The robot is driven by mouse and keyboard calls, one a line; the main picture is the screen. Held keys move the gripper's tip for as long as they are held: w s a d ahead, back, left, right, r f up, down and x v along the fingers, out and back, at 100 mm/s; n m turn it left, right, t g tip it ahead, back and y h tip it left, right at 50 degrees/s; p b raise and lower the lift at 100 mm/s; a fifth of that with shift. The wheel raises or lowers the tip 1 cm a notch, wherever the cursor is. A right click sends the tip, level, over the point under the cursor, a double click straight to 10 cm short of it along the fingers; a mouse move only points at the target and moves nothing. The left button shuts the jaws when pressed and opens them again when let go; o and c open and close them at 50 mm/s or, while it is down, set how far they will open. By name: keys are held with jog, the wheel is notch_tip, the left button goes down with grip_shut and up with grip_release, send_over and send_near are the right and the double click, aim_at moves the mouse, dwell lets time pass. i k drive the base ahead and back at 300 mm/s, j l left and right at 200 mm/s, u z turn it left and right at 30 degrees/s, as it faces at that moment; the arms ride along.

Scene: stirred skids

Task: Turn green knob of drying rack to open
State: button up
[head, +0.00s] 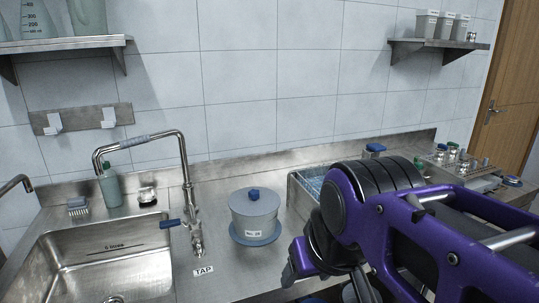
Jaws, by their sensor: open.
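A metal rack-like unit (462,163) stands on the far right of the counter, holding several small bottles or fittings with green and metal tops. A small green part (419,164) shows just left of it, behind my arm. I cannot tell whether this is the green knob, nor how it is turned. My purple and black arm reaches in from the right and covers the counter in front of it. My gripper (300,262) shows only in part at the arm's lower left end, apart from the rack unit and holding nothing that I can see. Its fingertips are not clear.
A sink (105,262) with a tall tap (188,190) is at left. A grey lidded pot (254,212) with a blue knob stands mid-counter. A metal basin (306,185) is partly hidden by my arm. Wall shelves (62,44) hang above.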

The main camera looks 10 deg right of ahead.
aim_at(419, 166)
jog(key=l+z, duration=0.2)
jog(key=z, duration=0.2)
jog(key=i+l+z, duration=0.1)
jog(key=z, duration=0.35)
jog(key=i+l+z, duration=0.1)
jog(key=l+z, duration=0.15)
jog(key=z, duration=0.15)
jog(key=i+l+u, duration=0.1)
jog(key=u, duration=0.3)
jog(key=l+u, duration=0.15)
jog(key=u, duration=0.25)
jog(key=i+l+u, duration=0.1)
jog(key=l+u, duration=0.15)
jog(key=l, duration=0.15)
jog(key=i+l+u, duration=0.2)
jog(key=l, duration=0.2)
jog(key=l+u, duration=0.25)
jog(key=l, duration=1.35)
